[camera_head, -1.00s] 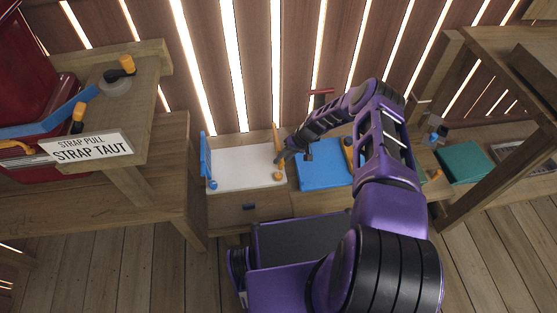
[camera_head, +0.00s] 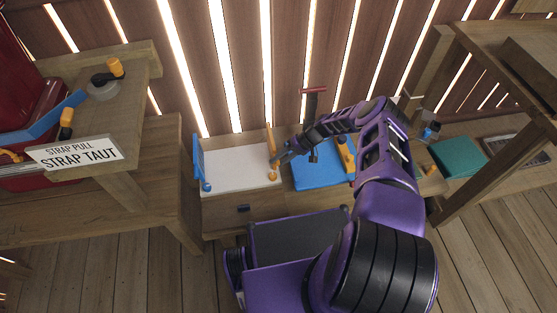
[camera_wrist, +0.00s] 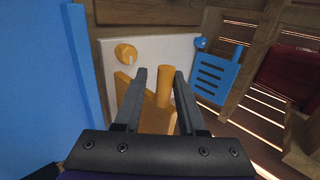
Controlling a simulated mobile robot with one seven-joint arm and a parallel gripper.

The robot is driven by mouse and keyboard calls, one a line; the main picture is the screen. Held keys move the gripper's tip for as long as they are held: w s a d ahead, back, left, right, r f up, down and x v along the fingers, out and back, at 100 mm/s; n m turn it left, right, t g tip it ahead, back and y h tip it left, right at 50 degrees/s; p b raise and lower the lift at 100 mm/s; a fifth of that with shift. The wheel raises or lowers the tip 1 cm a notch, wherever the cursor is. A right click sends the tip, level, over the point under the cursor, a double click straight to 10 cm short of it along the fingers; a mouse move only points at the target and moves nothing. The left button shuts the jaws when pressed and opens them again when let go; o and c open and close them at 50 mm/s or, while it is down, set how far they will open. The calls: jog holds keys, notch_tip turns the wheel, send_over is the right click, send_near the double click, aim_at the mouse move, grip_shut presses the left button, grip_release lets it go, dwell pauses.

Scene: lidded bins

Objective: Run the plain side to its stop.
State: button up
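The plain orange plate (camera_wrist: 150,112) has no slots and carries an upright orange post (camera_wrist: 164,88). In the head view the orange plate (camera_head: 270,141) stands at the right edge of a white panel (camera_head: 238,169). My gripper (camera_wrist: 160,74) is open, its two fingers on either side of the post. I cannot tell whether they touch it. In the head view my gripper (camera_head: 277,161) is beside the orange plate, its tips small and partly hidden. A blue slotted plate (camera_wrist: 218,77) stands at the panel's other edge; it also shows in the head view (camera_head: 199,158).
An orange knob (camera_wrist: 125,53) and a blue knob (camera_head: 207,187) sit at the panel's edges. A blue lid (camera_head: 312,174) lies right of the panel. A bench with a "STRAP TAUT" sign (camera_head: 75,155) stands left. A green lid (camera_head: 461,161) is at right.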

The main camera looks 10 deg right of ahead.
jog(key=shift+o, duration=1.2)
jog(key=shift+w+d+f, duration=0.1)
jog(key=shift+d, duration=0.4)
jog(key=shift+w+d+f, duration=0.1)
jog(key=shift+d, duration=0.4)
jog(key=shift+s+a, duration=0.1)
jog(key=shift+a, duration=0.3)
jog(key=p+v, duration=0.1)
jog(key=v, duration=1.6)
jog(key=shift+r, duration=0.3)
jog(key=shift+s, duration=0.1)
